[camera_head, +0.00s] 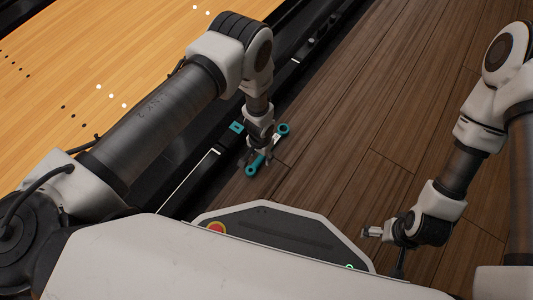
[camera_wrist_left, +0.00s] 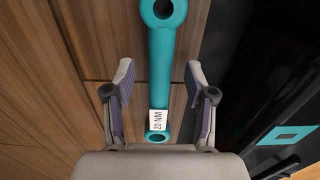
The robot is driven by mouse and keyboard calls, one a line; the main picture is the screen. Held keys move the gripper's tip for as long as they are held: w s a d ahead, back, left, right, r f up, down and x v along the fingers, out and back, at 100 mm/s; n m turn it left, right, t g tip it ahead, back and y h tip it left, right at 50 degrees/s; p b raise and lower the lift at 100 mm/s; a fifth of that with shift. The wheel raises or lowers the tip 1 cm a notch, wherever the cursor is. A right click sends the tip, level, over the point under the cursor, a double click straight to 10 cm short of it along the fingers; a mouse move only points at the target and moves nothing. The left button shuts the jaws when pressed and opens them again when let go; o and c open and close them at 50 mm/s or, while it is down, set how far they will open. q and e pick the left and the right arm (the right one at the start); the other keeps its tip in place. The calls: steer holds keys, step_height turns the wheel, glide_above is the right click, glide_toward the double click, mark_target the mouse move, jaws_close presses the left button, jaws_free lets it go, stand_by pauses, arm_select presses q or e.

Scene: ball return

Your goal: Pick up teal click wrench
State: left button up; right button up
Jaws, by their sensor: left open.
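The teal click wrench (camera_head: 257,165) lies on the dark wooden floor beside the black lane edge. In the left wrist view the wrench (camera_wrist_left: 162,60) has a ring at each end and a white "20 NM" label. My left gripper (camera_head: 258,160) is above the wrench and hides its middle in the head view. In the left wrist view my left gripper (camera_wrist_left: 158,72) is open, with one finger on each side of the shaft and gaps to both. My right gripper (camera_head: 374,232) hangs at the right, away from the wrench; its jaw state is unclear.
A teal square (camera_head: 236,127) is on the black lane edging, close to the wrench; it also shows in the left wrist view (camera_wrist_left: 288,135). The pale bowling lane (camera_head: 90,60) lies to the left. The wooden floor (camera_head: 380,90) to the right is clear.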

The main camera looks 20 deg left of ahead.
arm_select(q)
steer(key=shift+f, duration=0.8)
steer(key=shift+r, duration=0.2)
jaws_close()
arm_select(e)
steer(key=shift+w+f, duration=0.1)
steer(key=shift+f, duration=0.45)
arm_select(q)
steer(key=shift+r, duration=0.1)
arm_select(e)
steer(key=shift+r, duration=0.1)
